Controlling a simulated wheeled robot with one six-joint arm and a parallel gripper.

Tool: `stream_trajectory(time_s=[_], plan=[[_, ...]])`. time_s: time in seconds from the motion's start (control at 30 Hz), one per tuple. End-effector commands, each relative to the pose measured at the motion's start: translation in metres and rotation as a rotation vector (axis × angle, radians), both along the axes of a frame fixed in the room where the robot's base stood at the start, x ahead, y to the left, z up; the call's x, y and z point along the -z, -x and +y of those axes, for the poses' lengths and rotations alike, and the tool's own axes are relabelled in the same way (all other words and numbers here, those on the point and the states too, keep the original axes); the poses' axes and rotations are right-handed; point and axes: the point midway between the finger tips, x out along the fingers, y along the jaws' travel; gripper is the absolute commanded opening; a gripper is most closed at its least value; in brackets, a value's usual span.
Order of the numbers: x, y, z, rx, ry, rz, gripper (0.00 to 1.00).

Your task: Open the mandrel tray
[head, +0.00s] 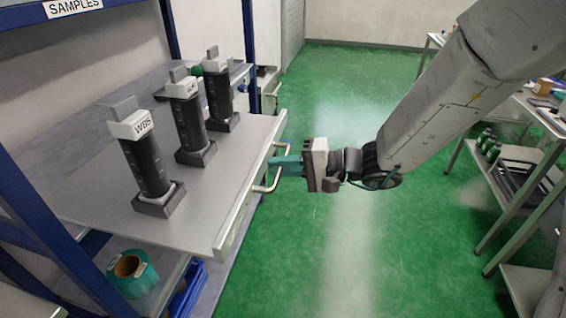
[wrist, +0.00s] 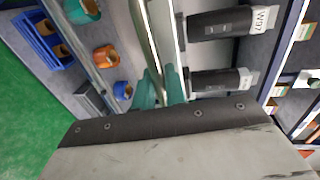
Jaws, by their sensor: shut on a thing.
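The mandrel tray (head: 185,222) is a flat grey tray that sticks out of the blue rack on the left of the head view. Three dark mandrels with light caps stand upright on it: a front one (head: 148,160), a middle one (head: 190,122) and a rear one (head: 217,95). A metal bar handle (head: 272,184) runs along the tray's front face. My gripper (head: 280,163), with teal fingers, is shut on this handle, near its middle. In the wrist view the fingers (wrist: 160,88) close around the bar (wrist: 146,28); their tips are partly hidden.
Below the tray, a shelf holds a teal roll (head: 132,272) and a blue bin (head: 188,290). Open green floor (head: 330,240) lies in front of the tray. A metal workbench (head: 500,190) with bottles stands along the right side. The rack's blue post (head: 40,215) is at the left.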

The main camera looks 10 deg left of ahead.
Motion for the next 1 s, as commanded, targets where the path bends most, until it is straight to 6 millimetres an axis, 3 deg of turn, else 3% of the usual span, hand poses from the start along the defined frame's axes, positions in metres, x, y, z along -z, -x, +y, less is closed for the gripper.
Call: stream_trajectory(time_s=[0.37,0.4,0.43,0.77,1.0], plan=[[0.002,0.005,0.001,-0.010,0.004,0.005,0.00],[0.002,0.005,0.001,-0.010,0.004,0.005,0.21],[0.002,0.005,0.001,-0.010,0.004,0.005,0.29],[0.000,0.002,-0.004,-0.002,0.002,0.002,0.29],[-0.007,0.005,-0.038,0.000,0.001,0.001,0.29]])
